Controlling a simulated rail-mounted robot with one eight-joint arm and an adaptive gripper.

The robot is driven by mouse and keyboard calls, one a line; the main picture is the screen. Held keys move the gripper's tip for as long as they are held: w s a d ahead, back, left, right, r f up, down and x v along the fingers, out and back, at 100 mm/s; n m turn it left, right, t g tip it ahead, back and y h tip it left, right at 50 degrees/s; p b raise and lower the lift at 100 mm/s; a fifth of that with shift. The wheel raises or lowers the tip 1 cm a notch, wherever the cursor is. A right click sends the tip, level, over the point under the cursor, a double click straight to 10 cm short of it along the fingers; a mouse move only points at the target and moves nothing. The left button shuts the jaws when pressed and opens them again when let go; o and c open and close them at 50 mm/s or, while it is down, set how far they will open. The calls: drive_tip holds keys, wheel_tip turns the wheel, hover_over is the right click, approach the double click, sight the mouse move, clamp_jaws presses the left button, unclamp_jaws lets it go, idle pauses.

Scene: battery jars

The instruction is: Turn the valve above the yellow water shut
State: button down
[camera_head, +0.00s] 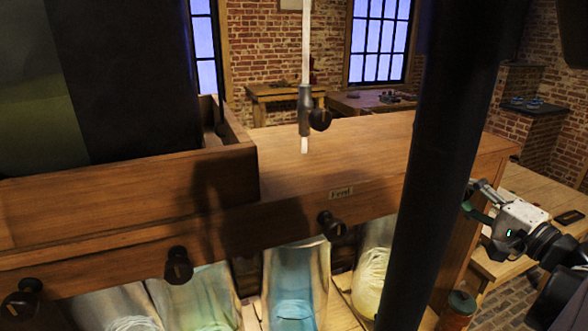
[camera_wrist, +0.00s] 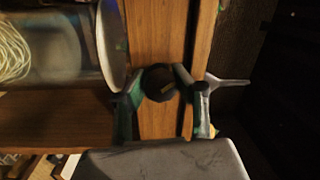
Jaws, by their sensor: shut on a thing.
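In the head view a jar of yellow water (camera_head: 371,278) with a pale coil stands under the cabinet's front rail (camera_head: 290,208), partly behind a dark post. My gripper (camera_head: 477,203) is at the right end of the rail, right of that post. In the wrist view my gripper's two fingers (camera_wrist: 160,82) are closed around a dark round valve knob (camera_wrist: 160,88) on the wooden rail. A light mark shows on the knob. The post hides this knob in the head view, and I cannot read its angle there.
More dark valve knobs sit along the rail, at left (camera_head: 22,298), middle (camera_head: 178,265) and right (camera_head: 332,226). Jars of green (camera_head: 200,300) and blue water (camera_head: 296,285) stand below. The dark post (camera_head: 435,160) stands before the cabinet. A tap (camera_head: 306,110) hangs above the cabinet top.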

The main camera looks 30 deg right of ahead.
drive_tip(key=m, duration=0.4)
drive_tip(key=shift+a+b, duration=0.2)
drive_tip(key=shift+b, duration=0.2)
drive_tip(key=shift+w+d+r+m+h, duration=0.15)
drive_tip(key=shift+m+h, duration=0.15)
drive_tip(key=shift+m, duration=0.7)
drive_tip(key=c, duration=2.5)
unclamp_jaws()
drive_tip(key=shift+o, duration=0.3)
drive_tip(key=o, duration=1.2)
drive_tip(key=shift+c, duration=0.2)
drive_tip(key=shift+s, duration=0.25)
drive_tip(key=s+f, duration=0.1)
drive_tip(key=s, duration=1)
drive_tip(key=shift+s+d, duration=0.25)
drive_tip(key=shift+d, duration=0.15)
drive_tip(key=shift+c, duration=0.5)
